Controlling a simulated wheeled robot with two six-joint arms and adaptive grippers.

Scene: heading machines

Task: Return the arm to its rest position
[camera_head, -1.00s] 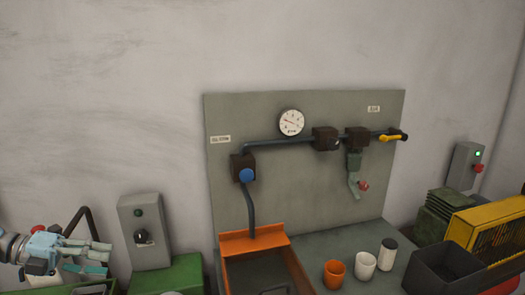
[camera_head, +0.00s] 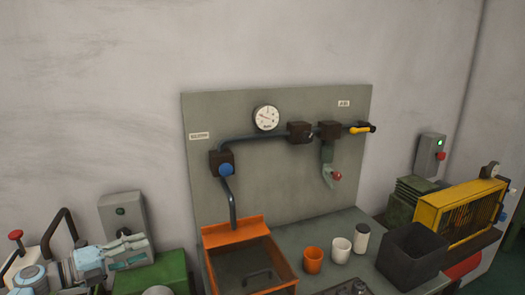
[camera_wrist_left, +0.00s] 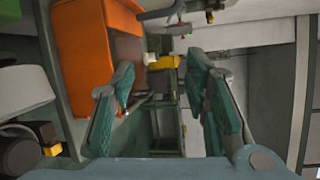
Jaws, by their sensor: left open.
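My left gripper (camera_head: 138,250) is at the lower left of the head view, in front of the grey control box (camera_head: 122,214) and beside the green machine housing (camera_head: 165,272). Its fingers point right and hold nothing. In the left wrist view its two teal fingers (camera_wrist_left: 165,112) stand wide apart with a clear gap between them. My right gripper is not in view.
An orange-rimmed basin (camera_head: 235,232) stands right of the gripper. An orange cup (camera_head: 313,261), a white cup (camera_head: 340,250) and a dark-topped canister (camera_head: 361,239) stand on the bench. A black bin (camera_head: 412,255) and yellow guard (camera_head: 462,208) are farther right.

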